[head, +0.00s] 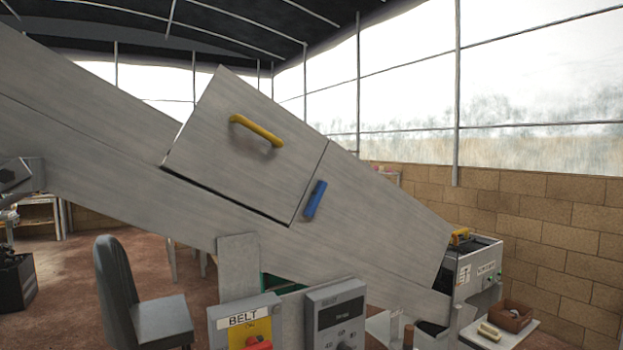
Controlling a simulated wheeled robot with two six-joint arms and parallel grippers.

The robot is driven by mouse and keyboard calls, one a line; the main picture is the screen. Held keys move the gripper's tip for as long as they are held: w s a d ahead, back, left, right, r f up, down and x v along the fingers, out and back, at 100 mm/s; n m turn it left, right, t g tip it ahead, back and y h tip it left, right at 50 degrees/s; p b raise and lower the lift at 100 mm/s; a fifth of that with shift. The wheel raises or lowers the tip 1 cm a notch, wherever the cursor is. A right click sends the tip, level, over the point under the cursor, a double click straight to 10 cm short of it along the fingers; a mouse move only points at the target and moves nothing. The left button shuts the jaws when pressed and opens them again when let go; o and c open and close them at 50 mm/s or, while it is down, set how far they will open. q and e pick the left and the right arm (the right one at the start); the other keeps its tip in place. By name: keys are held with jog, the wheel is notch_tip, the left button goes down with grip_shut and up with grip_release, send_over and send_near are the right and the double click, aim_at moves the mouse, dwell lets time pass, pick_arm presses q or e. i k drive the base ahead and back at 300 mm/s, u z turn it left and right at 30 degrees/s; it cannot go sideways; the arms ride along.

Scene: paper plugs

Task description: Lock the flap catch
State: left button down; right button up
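The flap (225,160) is a grey metal panel with a yellow handle (257,131) on the sloping grey chute (375,225). A dark gap shows along its lower edge. It lies about in line with the chute panel on its right; I cannot tell whether it is fully seated. The catch (315,200) is a short blue lever on the chute, just right of the flap's right edge. It stands roughly parallel to that edge and does not cross onto the flap. Neither of my grippers shows in the head view.
A BELT box (243,322) with a red knob and a grey control box (337,318) stand below the chute. A grey chair (145,295) is at lower left. A machine (470,268) and a table with a brown box (511,317) are at right.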

aim_at(317, 195)
jog(key=u, duration=0.45)
jog(key=i, duration=0.7)
jog(key=z, duration=1.65)
